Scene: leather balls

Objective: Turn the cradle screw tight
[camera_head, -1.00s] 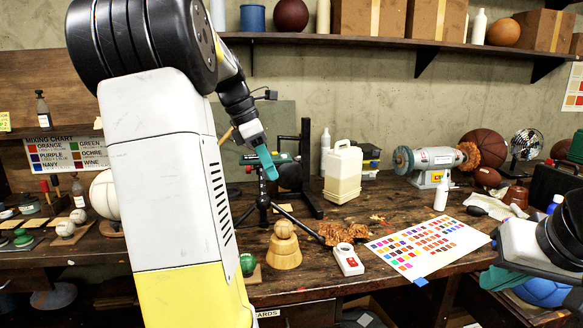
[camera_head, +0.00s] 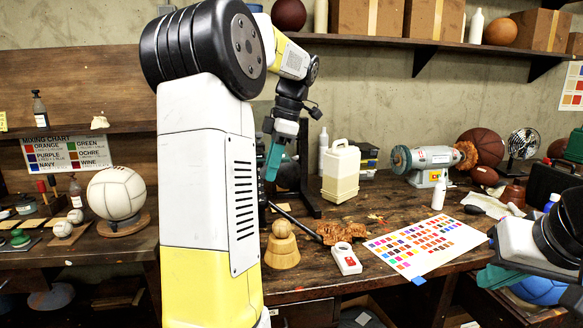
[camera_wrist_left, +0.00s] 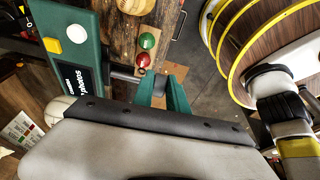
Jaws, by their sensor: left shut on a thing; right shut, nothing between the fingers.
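My left gripper (camera_head: 271,172) has teal fingers and points down at the stand behind the bench's front edge. In the left wrist view its fingers (camera_wrist_left: 163,90) are close together at the end of a grey rod (camera_wrist_left: 124,74) that sticks out of a green housing (camera_wrist_left: 75,45). They are shut on this rod end, which looks like the cradle screw; the fingers hide its tip. The black upright stand (camera_head: 306,165) and a dark ball (camera_head: 290,176) are beside the gripper, partly hidden by my arm. My right gripper (camera_head: 500,279) is shut and empty at the right.
A wooden knobbed block (camera_head: 282,252), a white-and-red device (camera_head: 346,259) and a colour chart (camera_head: 424,243) lie in front. A cream jug (camera_head: 341,172) and a bench grinder (camera_head: 428,165) stand behind. A white ball (camera_head: 118,194) rests at left.

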